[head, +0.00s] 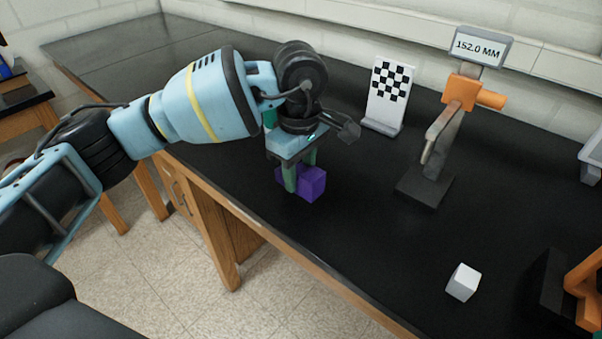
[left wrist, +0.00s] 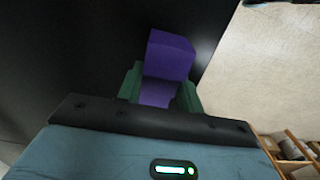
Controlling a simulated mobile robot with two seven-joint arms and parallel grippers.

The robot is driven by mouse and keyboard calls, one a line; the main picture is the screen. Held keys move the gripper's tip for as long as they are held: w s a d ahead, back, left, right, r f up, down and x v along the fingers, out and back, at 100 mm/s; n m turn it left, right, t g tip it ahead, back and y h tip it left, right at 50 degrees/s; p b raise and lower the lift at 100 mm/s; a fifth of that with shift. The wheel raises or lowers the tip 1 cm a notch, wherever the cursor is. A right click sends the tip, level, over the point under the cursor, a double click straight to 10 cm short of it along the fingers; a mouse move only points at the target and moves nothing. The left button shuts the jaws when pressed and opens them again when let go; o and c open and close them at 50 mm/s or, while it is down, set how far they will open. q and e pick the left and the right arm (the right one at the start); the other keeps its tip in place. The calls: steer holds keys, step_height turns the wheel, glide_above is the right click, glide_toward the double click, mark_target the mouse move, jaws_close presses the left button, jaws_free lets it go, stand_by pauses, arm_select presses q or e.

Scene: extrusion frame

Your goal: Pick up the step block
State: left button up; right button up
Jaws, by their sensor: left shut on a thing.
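The step block is the purple block (head: 313,184), with a stepped shape, near the front edge of the black table. My left gripper (head: 301,178) points down and is shut on it, with green fingers on either side. In the left wrist view the purple block (left wrist: 170,57) sits between the green fingertips (left wrist: 159,90), its taller part beyond them. I cannot tell whether the block touches the table. My right gripper is not in view.
A white cube (head: 463,282) lies on the table at the right front. A gauge stand with a 152.0 MM display (head: 480,47) and a checkered board (head: 387,95) stand behind. An orange and black object (head: 584,290) is at the right edge. The table's middle is clear.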

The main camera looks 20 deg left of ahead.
arm_select(q)
steer(key=s+d+r, duration=0.1)
steer(key=s+d, duration=0.1)
steer(key=s, duration=1.2)
steer(key=shift+d+r+b, duration=0.2)
steer(key=shift+d+b, duration=0.1)
steer(key=shift+b, duration=0.1)
